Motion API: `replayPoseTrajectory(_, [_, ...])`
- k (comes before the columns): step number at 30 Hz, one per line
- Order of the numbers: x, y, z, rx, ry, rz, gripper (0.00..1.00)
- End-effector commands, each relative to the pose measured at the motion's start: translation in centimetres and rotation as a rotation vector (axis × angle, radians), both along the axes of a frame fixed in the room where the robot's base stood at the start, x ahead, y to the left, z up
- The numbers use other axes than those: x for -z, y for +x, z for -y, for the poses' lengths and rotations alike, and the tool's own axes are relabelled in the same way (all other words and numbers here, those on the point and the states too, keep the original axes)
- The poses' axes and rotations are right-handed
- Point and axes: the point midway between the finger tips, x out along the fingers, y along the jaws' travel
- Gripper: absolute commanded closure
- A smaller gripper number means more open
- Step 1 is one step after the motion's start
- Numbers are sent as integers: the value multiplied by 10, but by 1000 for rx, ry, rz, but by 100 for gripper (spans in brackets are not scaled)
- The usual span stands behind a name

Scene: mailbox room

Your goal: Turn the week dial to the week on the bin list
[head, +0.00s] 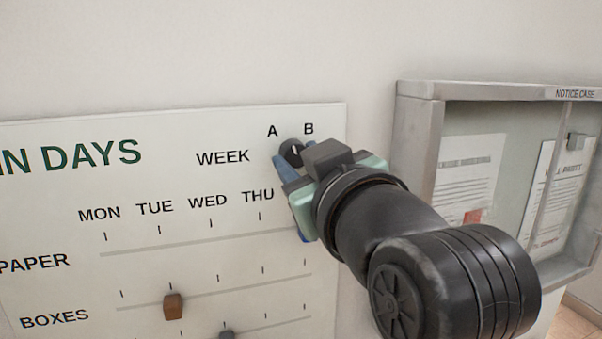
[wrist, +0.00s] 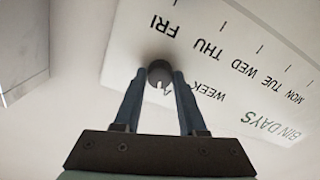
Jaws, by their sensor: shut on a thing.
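The week dial (head: 291,148) is a small dark round knob on the white bin-days board (head: 180,181), right of the word WEEK and below the letters A and B. It carries a pale mark, but I cannot tell surely which letter it points to. My gripper (head: 289,158) reaches it from the lower right. In the wrist view the dial (wrist: 158,70) sits between the two blue fingers of my gripper (wrist: 159,76), which is shut on it. The fingers partly hide the dial. No bin list is readable in either view.
A grey-framed notice case (head: 418,135) with papers (head: 468,180) hangs close at the right; their small text is unreadable. Below the dial are day rows with a brown slider (head: 173,306) on BOXES and a grey slider (head: 227,335) lower down. Bare wall lies above.

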Motion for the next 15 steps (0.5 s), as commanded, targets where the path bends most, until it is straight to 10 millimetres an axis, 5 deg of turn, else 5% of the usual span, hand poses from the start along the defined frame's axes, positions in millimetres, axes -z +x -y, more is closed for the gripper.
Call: replayPoseTrajectory(15, [0,0,0,0,-303,103,100])
